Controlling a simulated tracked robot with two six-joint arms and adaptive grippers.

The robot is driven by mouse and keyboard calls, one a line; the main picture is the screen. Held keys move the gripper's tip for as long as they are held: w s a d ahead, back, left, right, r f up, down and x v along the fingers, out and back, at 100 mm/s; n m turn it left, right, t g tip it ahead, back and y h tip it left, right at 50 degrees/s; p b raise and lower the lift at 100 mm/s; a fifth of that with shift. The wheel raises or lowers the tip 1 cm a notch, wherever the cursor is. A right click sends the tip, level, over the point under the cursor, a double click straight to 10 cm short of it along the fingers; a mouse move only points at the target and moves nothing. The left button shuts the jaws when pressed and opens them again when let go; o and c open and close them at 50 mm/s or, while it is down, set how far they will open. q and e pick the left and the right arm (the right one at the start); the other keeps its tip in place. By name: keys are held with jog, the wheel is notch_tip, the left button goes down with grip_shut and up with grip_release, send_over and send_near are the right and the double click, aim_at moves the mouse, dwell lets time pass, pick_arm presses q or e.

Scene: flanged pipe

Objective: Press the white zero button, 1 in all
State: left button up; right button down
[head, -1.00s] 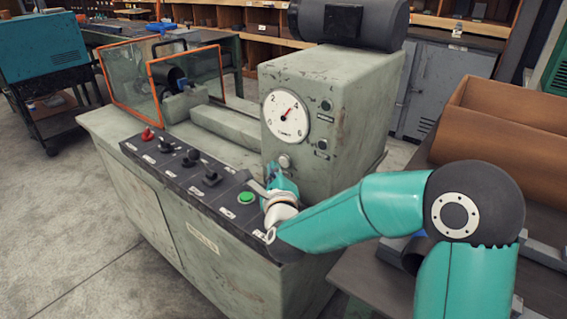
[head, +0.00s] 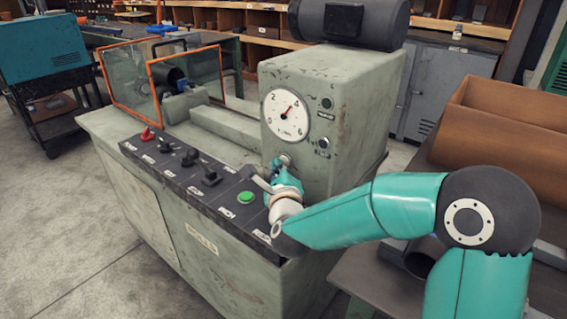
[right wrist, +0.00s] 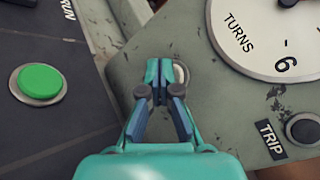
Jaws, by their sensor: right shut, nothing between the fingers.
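The pale zero button (head: 287,159) sits on the front of the grey machine housing, below the turns dial (head: 287,114). In the right wrist view the button (right wrist: 181,73) is partly hidden behind my right gripper's fingertips. My right gripper (head: 277,163) is shut and empty, with its tips at the button in the head view. In the right wrist view the closed tips (right wrist: 159,68) overlap the button's left side; I cannot tell whether they touch it. The dial's red needle points up and to the right, near 4. My left gripper is not in view.
A green button (head: 246,197) and several black levers are on the sloping panel left of my right gripper. A TRIP knob (right wrist: 303,130) is right of the tips. Orange-framed guards (head: 187,66) stand at the machine's far end.

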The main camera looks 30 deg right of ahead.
jog(key=shift+w+d, duration=0.1)
jog(key=shift+d, duration=0.2)
jog(key=shift+a+b, duration=0.1)
jog(key=shift+b, duration=0.2)
jog(key=shift+s+a+f+b, duration=0.1)
jog(key=shift+s+a+b, duration=0.2)
jog(key=shift+a, duration=0.45)
jog(key=shift+a, duration=0.1)
jog(key=shift+s+a+b, duration=0.25)
jog(key=shift+s+a, duration=0.05)
jog(key=shift+a, duration=0.45)
jog(key=shift+s+a+b, duration=0.2)
jog(key=shift+s+a, duration=0.05)
jog(key=shift+a, duration=0.5)
jog(key=shift+s+a+b, duration=0.25)
jog(key=shift+s+a, duration=0.05)
jog(key=shift+a, duration=0.45)
